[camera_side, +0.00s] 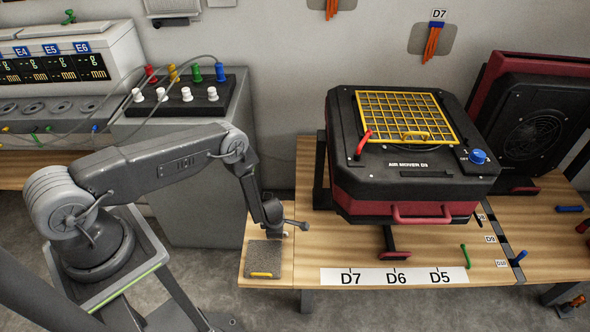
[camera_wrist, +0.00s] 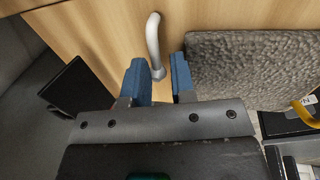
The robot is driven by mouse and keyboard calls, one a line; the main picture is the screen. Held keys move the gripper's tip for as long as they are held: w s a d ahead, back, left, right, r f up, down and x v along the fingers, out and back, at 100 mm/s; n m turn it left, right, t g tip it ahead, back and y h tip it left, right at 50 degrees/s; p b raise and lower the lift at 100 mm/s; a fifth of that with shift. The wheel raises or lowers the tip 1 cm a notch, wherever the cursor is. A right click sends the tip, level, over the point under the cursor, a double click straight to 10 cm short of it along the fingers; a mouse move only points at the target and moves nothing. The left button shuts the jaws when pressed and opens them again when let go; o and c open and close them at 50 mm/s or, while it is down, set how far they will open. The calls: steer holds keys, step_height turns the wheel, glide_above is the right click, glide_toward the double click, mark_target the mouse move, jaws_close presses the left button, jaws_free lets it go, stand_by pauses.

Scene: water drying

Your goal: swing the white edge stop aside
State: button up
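The white edge stop (camera_wrist: 153,38) is a pale bent rod on the wooden bench top in the wrist view. Its lower end lies between the two blue fingertips of my gripper (camera_wrist: 158,78), and its upper part extends past them. The fingers are apart, with a gap visible on both sides of the rod; I cannot tell if either touches it. In the side view my gripper (camera_side: 285,226) is low over the small left wooden section, where the stop is mostly hidden.
A grey textured pad (camera_side: 263,257) with a yellow handle lies right beside my gripper; it also shows in the wrist view (camera_wrist: 250,65). The red and black air mover (camera_side: 415,185) with a yellow grille stands to the right. A grey cabinet (camera_side: 200,190) stands behind.

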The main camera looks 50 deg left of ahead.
steer(key=w+d+r+m+t+h, duration=0.1)
steer(key=d+r+m, duration=0.2)
steer(key=r, duration=1.3)
steer(key=w+d+r+m+h, duration=0.1)
steer(key=w+d+r+m, duration=0.1)
steer(key=r, duration=1.4)
steer(key=shift+d+m+t, duration=0.4)
steer(key=shift+d+m, duration=0.2)
steer(key=shift+m, duration=0.4)
steer(key=shift+r, duration=0.1)
steer(key=s+a+f+n+h, duration=0.1)
steer(key=s+a+f+n, duration=0.15)
steer(key=f, duration=0.45)
steer(key=s+a+f+n+h, duration=0.1)
steer(key=s+a+f+n, duration=0.1)
steer(key=a+f, duration=0.3)
steer(key=s+a+f+n+h, duration=0.1)
steer(key=s+a+f+n, duration=0.15)
steer(key=f, duration=0.55)
steer(key=shift+m, duration=0.4)
steer(key=x, duration=1.3)
steer(key=shift+w+a+f, duration=0.15)
steer(key=shift+w+f, duration=0.05)
steer(key=shift+w, duration=0.25)
steer(key=shift+c, duration=0.3)
jaws_close()
